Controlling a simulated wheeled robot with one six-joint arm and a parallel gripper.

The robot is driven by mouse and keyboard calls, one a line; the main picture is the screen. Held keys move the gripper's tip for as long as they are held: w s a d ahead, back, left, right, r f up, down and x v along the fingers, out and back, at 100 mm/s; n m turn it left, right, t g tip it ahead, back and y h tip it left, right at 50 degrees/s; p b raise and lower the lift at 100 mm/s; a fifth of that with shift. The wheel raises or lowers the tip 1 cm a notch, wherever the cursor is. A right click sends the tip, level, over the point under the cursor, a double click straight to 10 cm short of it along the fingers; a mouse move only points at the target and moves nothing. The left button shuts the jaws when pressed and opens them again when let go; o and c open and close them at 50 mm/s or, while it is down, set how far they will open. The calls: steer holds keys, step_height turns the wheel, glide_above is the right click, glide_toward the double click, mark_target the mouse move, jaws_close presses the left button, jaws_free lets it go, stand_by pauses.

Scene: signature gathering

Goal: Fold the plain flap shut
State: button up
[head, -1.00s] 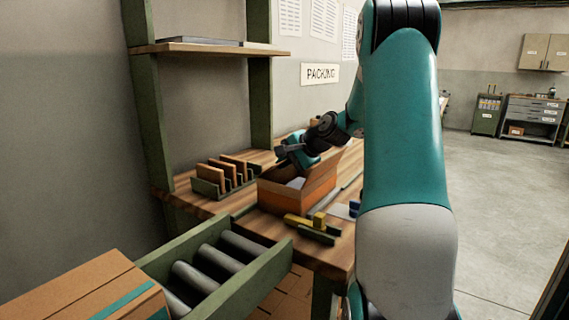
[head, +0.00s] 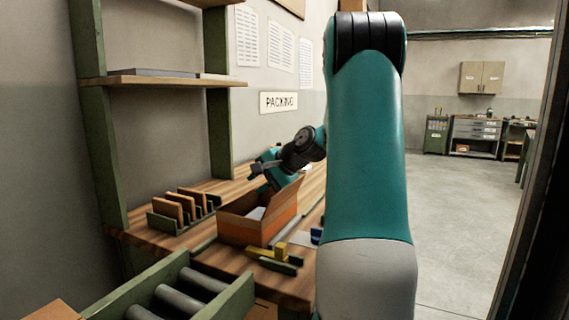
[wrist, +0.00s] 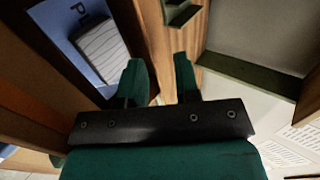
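An open orange-brown carton (head: 235,229) stands on the wooden packing bench. One flap (head: 287,199) stands up at its right side in the head view; I cannot tell whether it is the plain one. A pale item lies inside. In the wrist view a blue surface (wrist: 58,35) with a white striped patch (wrist: 101,47) shows inside the carton, beside a brown cardboard wall (wrist: 40,75). My gripper (head: 257,169) is above the far side of the carton. In the wrist view its two green fingers (wrist: 158,76) are apart, with a brown strip visible beyond the gap; contact is unclear.
A rack of upright brown pieces (head: 184,208) stands left of the carton. Yellow and dark green pieces (head: 274,256) lie in front of it. A roller conveyor (head: 225,303) is at the front left. A shelf (head: 150,80) hangs above the bench.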

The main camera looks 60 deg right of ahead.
steer(key=p+v, duration=0.1)
steer(key=v, duration=1)
